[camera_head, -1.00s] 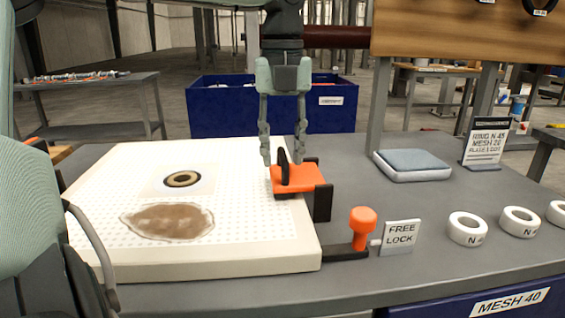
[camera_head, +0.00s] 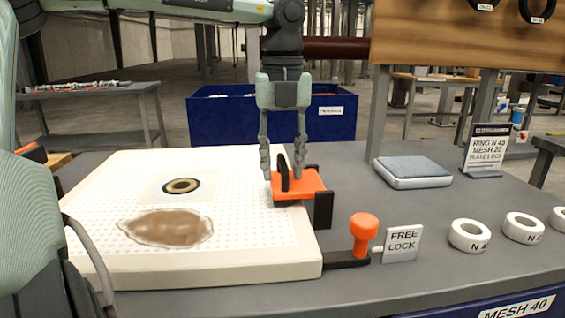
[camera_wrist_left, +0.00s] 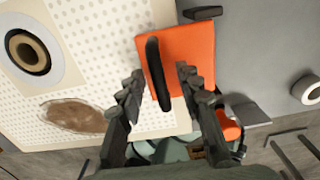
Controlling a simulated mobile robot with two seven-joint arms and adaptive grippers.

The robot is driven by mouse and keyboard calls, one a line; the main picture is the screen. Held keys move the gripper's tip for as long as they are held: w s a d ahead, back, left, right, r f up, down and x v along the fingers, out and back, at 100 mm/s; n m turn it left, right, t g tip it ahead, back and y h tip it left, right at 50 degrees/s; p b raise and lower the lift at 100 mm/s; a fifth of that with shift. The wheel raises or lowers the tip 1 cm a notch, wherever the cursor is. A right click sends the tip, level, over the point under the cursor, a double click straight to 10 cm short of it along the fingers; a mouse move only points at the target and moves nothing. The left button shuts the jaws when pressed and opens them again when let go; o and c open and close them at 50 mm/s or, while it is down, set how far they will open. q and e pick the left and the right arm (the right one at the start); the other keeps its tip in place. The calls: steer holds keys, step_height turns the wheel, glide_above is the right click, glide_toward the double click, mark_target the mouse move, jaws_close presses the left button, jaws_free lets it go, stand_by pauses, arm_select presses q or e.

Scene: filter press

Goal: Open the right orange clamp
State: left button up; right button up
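The right orange clamp (camera_head: 308,183) is a flat orange plate with a black upright handle (camera_head: 284,172), lying on the right edge of the white perforated press plate (camera_head: 110,250). My left gripper (camera_head: 284,177) comes down from above and is open, with its fingers on either side of the black handle. In the left wrist view the handle (camera_wrist_left: 157,72) stands between the two fingertips (camera_wrist_left: 158,80), with gaps visible. The orange plate also shows there (camera_wrist_left: 200,50). My right gripper is not in view.
An orange knob (camera_head: 364,228) stands beside a FREE LOCK sign (camera_head: 402,244) at the clamp's front right. White rings (camera_head: 469,236) and a blue-topped pad (camera_head: 413,170) are on the grey table to the right. A blue bin (camera_head: 225,125) stands behind.

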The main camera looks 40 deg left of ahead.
arm_select(q)
jaws_close()
steer(key=shift+w+d+r+p, duration=0.25)
steer(key=shift+w+r+p, duration=0.1)
steer(key=shift+r+p, duration=0.25)
steer(key=shift+w+d+r, duration=0.1)
steer(key=shift+w+d+r+p, duration=0.3)
steer(key=shift+w+r+p, duration=0.1)
steer(key=shift+w+d, duration=0.1)
steer(key=shift+d, duration=0.05)
